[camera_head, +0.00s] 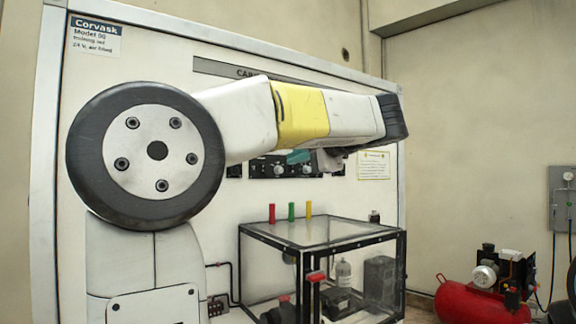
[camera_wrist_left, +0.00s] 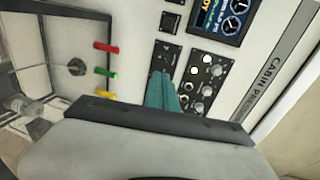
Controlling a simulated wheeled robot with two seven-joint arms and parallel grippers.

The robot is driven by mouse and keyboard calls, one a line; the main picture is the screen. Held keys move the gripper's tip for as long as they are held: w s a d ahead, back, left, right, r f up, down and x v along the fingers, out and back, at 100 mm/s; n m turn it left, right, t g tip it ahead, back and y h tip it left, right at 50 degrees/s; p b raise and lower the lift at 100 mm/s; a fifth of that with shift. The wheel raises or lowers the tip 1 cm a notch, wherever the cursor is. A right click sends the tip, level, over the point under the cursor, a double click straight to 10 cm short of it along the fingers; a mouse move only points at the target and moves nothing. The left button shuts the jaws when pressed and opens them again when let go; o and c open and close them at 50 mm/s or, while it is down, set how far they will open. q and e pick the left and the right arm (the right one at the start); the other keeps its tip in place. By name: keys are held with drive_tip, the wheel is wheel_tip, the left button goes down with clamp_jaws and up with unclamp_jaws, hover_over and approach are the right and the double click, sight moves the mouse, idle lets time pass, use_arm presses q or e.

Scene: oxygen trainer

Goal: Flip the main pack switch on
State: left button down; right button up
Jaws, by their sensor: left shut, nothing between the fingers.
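My left gripper (camera_head: 299,157) shows as teal fingers under the wrist, in front of the trainer's control panel. In the left wrist view its teal fingers (camera_wrist_left: 162,91) are together, with nothing between them. They point at the panel face beside a black knob panel (camera_wrist_left: 205,78) with several round knobs. Small black switch plates (camera_wrist_left: 165,52) lie just beyond the fingertips. In the head view the control strip (camera_head: 268,167) is partly hidden by my arm. The labels are too small to read, so I cannot tell which control is the main pack switch. Contact with the panel is not clear.
A lit gauge screen (camera_wrist_left: 222,18) sits beyond the knobs. Red (camera_head: 272,213), green (camera_head: 291,211) and yellow (camera_head: 308,209) pegs stand near a clear-topped black-framed box (camera_head: 330,231) below the panel. A red compressor tank (camera_head: 475,303) stands at right.

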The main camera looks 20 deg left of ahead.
sight(263, 166)
use_arm(q)
drive_tip(key=x, duration=1.2)
drive_tip(key=shift+a+r, duration=0.15)
drive_tip(key=shift+r, duration=0.25)
drive_tip(key=shift+w+a+r, duration=0.1)
drive_tip(key=shift+w+a, duration=0.25)
drive_tip(key=shift+a, duration=0.05)
